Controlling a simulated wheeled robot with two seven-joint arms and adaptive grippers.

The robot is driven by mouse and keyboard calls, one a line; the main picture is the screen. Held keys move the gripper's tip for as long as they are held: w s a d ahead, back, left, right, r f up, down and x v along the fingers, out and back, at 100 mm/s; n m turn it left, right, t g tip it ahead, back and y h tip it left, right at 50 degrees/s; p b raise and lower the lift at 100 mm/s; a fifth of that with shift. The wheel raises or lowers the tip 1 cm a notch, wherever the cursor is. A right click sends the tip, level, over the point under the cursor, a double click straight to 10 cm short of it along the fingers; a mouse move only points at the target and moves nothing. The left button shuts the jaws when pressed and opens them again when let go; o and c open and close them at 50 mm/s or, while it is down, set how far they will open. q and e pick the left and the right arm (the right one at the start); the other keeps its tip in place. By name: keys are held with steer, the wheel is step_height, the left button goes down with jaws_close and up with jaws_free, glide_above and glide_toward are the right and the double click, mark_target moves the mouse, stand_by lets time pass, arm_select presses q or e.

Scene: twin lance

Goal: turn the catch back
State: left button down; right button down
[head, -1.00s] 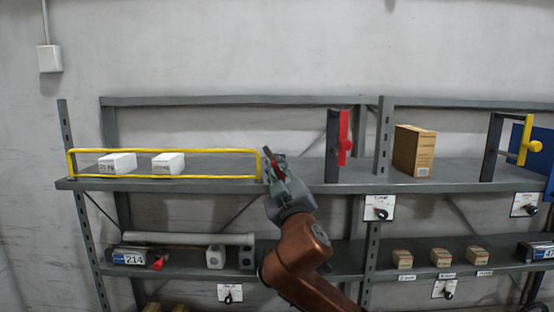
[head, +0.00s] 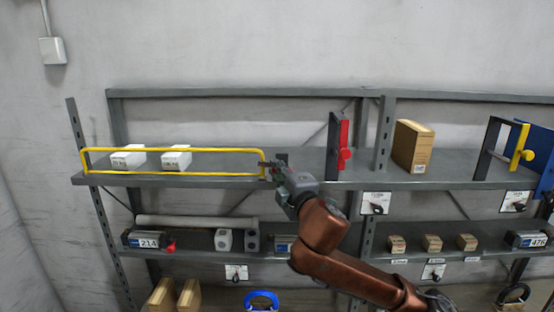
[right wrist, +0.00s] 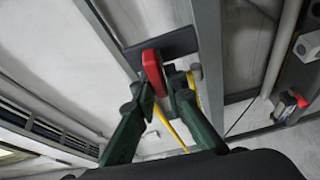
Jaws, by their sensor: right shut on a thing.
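A yellow guard rail (head: 172,150) runs along the front of the upper left shelf. My right gripper (head: 270,169) is at the rail's right end, reaching in from the lower right. In the right wrist view, my right gripper (right wrist: 160,90) is shut on a red catch (right wrist: 152,70), which lies between its fingertips in front of a dark plate (right wrist: 170,45). Part of the yellow rail (right wrist: 172,128) shows behind the fingers. In the head view the gripper mostly hides the catch, so its exact angle cannot be told. My left gripper is not in view.
White boxes (head: 176,158) stand behind the rail. To the right are a post with a red handle (head: 344,147), a cardboard box (head: 413,146) and a yellow handle (head: 523,150). The lower shelf (head: 345,255) holds several small boxes.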

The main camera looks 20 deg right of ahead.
steer(key=shift+f+n+p, duration=0.1)
steer(key=shift+n+p, duration=0.5)
steer(key=c, duration=2)
jaws_free()
steer(key=s, duration=0.4)
steer(key=s+d, duration=0.1)
steer(key=s, duration=0.7)
steer(key=shift+d, duration=0.15)
